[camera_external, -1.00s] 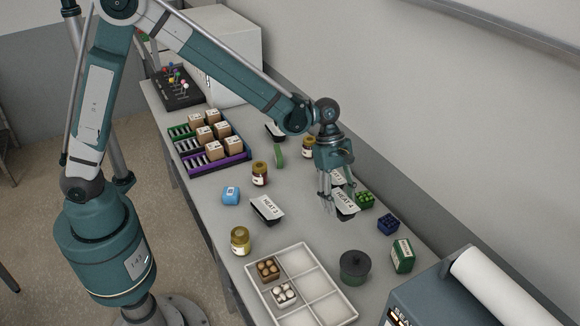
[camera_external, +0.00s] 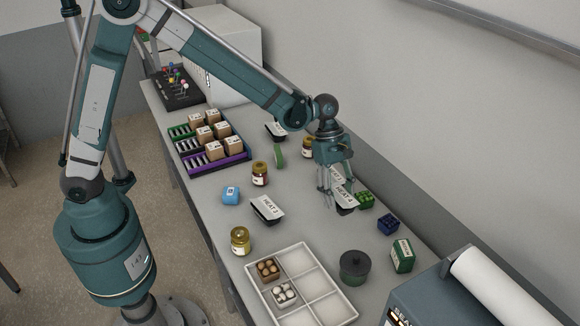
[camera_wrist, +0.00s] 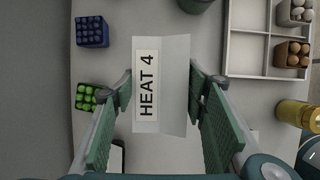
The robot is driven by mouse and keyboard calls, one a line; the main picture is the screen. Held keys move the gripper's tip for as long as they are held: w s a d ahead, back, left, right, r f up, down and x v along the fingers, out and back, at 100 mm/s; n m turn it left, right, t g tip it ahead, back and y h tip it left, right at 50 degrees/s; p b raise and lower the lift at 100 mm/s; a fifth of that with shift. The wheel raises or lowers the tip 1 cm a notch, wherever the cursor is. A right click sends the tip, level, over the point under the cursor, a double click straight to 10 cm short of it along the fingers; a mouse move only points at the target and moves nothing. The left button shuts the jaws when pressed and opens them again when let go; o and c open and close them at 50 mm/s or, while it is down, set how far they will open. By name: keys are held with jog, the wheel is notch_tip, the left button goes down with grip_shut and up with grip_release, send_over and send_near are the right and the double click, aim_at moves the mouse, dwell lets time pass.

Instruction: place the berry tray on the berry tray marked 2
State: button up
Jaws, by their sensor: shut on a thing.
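My gripper (camera_external: 336,191) is shut on a black tray with a white sleeve reading HEAT 4 (camera_external: 344,196). In the wrist view the HEAT 4 tray (camera_wrist: 172,85) sits between the two green fingers. A green bumpy box, perhaps a berry tray (camera_external: 366,200), stands just right of my gripper. A similar dark blue box (camera_external: 388,224) stands further right. The wrist view shows the green box (camera_wrist: 88,97) and the blue box (camera_wrist: 92,31) left of the held tray. I can read no mark 2 on anything.
A HEAT 3 tray (camera_external: 267,208) lies left of my gripper. Another white label (camera_external: 336,173) is partly hidden behind the fingers. A white divided tray (camera_external: 322,284) is at the front.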

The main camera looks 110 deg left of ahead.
jog(key=s+a+r+n, duration=0.1)
jog(key=s+a, duration=0.3)
jog(key=a, duration=0.4)
jog(key=s+a, duration=0.3)
jog(key=a, duration=0.6)
notch_tip(320, 180, up, 3)
jog(key=n+t+y, duration=0.1)
jog(key=n, duration=0.2)
send_over(278, 130)
jog(key=s, duration=0.1)
jog(key=shift+s+a+r, duration=0.15)
jog(key=shift+a+r, duration=0.05)
jog(key=shift+a, duration=0.05)
jog(key=shift+f, duration=0.15)
jog(key=shift+f, duration=3)
jog(key=shift+f, duration=1.9)
jog(key=shift+f+b, duration=0.15)
jog(key=shift+b, duration=0.25)
